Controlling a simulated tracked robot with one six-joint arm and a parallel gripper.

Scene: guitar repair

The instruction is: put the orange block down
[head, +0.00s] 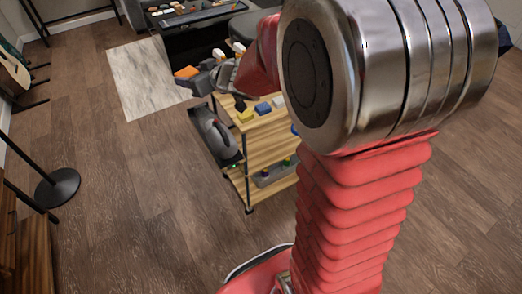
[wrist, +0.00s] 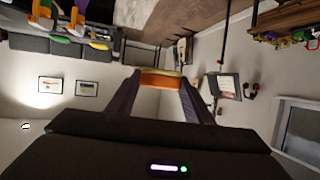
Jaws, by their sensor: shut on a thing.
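The orange block (head: 187,72) is at the tip of my gripper (head: 199,80) in the head view, held in the air to the left of the wooden cart (head: 247,126). In the wrist view the orange block (wrist: 160,80) sits between the two dark fingers of my gripper (wrist: 158,85), which are shut on it. Part of my red arm hides the right side of the cart.
A yellow block (head: 245,115) and a blue block (head: 263,108) lie on the cart top. A dark workbench (head: 190,38) with small items stands behind. Floor at front left is clear.

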